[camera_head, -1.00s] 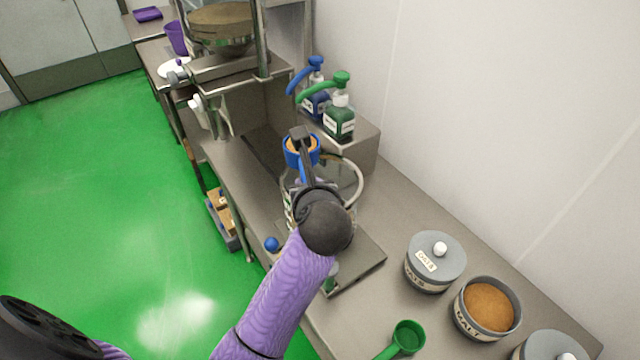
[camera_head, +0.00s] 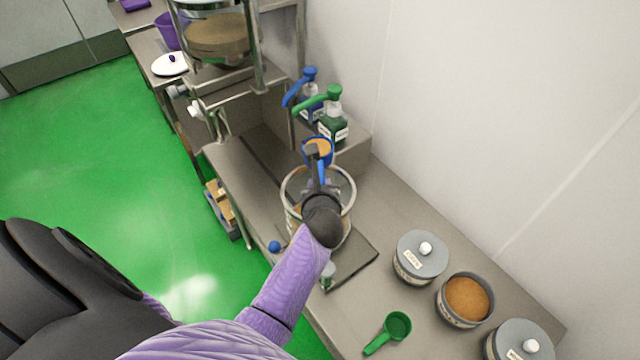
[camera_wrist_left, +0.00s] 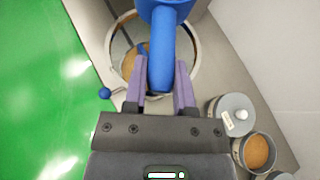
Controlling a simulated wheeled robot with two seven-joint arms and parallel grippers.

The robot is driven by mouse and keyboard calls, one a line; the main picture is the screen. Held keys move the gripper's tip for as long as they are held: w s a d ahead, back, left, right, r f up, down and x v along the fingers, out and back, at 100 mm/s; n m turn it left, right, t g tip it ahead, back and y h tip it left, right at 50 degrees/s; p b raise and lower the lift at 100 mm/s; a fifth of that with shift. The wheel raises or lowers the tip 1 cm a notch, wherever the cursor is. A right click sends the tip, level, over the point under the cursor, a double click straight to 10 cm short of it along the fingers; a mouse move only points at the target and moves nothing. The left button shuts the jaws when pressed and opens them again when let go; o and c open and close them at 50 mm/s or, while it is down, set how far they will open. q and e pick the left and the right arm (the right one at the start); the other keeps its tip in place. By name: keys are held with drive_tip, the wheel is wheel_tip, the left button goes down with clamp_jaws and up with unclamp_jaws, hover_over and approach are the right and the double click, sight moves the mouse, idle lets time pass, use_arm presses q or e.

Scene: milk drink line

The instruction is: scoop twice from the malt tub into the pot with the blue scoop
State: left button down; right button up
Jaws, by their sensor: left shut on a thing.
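My left gripper (camera_head: 318,188) is shut on the handle of the blue scoop (camera_head: 330,161), which also shows in the left wrist view (camera_wrist_left: 162,45). In the head view the scoop bowl holds tan powder and appears over the far rim of the pot (camera_head: 287,187); its exact height is unclear. Brown powder shows inside the pot in the left wrist view (camera_wrist_left: 128,64). My arm hides part of the pot. The open malt tub (camera_head: 465,318) is full of brown powder at the lower right; it also shows in the left wrist view (camera_wrist_left: 256,152). My right gripper is not in view.
Lidded grey tubs (camera_head: 421,257) stand on both sides of the malt tub. A green scoop (camera_head: 390,331) lies near the counter's front edge. Green and blue pump bottles (camera_head: 333,123) stand behind the pot. A blue knob (camera_head: 274,247) is at its front left. A wall bounds the right.

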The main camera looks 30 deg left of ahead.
use_arm(q)
drive_tip(key=f+n+t+h+b, duration=0.1)
drive_tip(key=n+t+b, duration=0.2)
drive_tip(key=n+b, duration=0.2)
drive_tip(key=f+n+t+h+b, duration=0.2)
drive_tip(key=n+t+b, duration=0.1)
drive_tip(key=n+b, duration=0.2)
drive_tip(key=f+n+t+h+b, duration=0.1)
drive_tip(key=f+n+t+b, duration=0.1)
drive_tip(key=n+b, duration=0.3)
drive_tip(key=shift+s+a+f+t+h+b, duration=0.25)
drive_tip(key=shift+a+t+h+b, duration=0.25)
drive_tip(key=shift+b, duration=1.05)
drive_tip(key=shift+d, duration=0.15)
idle(0.6)
